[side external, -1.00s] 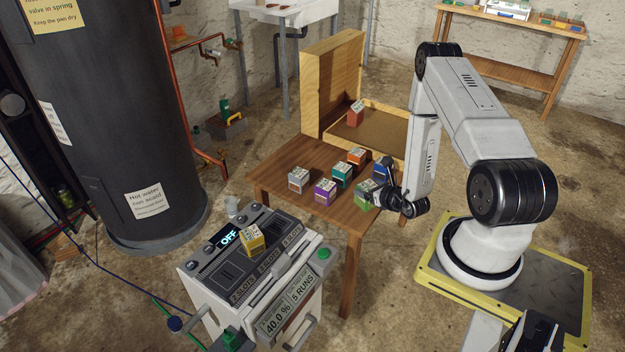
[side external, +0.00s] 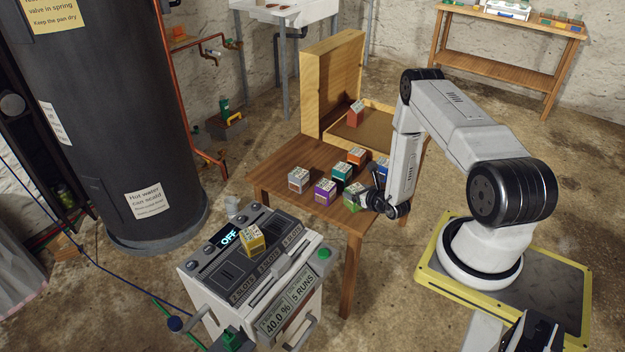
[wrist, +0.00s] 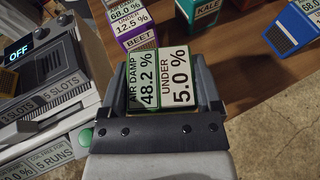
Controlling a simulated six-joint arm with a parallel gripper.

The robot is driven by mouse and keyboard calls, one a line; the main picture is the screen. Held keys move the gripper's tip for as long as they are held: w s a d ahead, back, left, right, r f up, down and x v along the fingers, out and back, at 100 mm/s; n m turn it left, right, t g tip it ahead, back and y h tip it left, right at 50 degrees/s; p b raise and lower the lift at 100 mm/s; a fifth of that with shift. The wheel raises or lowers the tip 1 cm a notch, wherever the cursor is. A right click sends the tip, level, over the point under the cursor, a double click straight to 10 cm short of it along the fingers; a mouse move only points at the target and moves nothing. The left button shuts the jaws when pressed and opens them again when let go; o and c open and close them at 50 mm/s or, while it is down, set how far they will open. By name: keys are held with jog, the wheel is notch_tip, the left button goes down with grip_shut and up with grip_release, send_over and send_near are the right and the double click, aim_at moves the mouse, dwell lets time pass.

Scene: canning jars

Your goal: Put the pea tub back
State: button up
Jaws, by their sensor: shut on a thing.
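My gripper (side external: 366,196) is shut on a green tub (side external: 352,198) at the table's near right side. In the wrist view the green tub (wrist: 160,75) sits between both fingers, its label reading air damp 48.2 % and under 5.0 %. Its name is not readable, so I cannot tell for sure that it is the pea tub. I cannot tell whether its base touches the table. A purple beet tub (side external: 325,193) stands to its left, a teal kale tub (side external: 342,175) behind it and a blue tub (side external: 382,168) behind right, partly hidden by my gripper.
A grey tub (side external: 298,181) and an orange tub (side external: 356,156) also stand on the wooden table (side external: 285,157). A red tub (side external: 355,115) is in the open wooden box (side external: 335,85). A yellow tub (side external: 251,240) sits on the slotted machine (side external: 225,265), whose display reads OFF.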

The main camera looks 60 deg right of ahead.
jog(key=shift+w+d+f, duration=0.1)
jog(key=shift+w+f, duration=0.05)
jog(key=shift+f, duration=1.55)
jog(key=shift+f, duration=0.2)
jog(key=o, duration=1.1)
jog(key=shift+r, duration=0.2)
jog(key=v, duration=1.2)
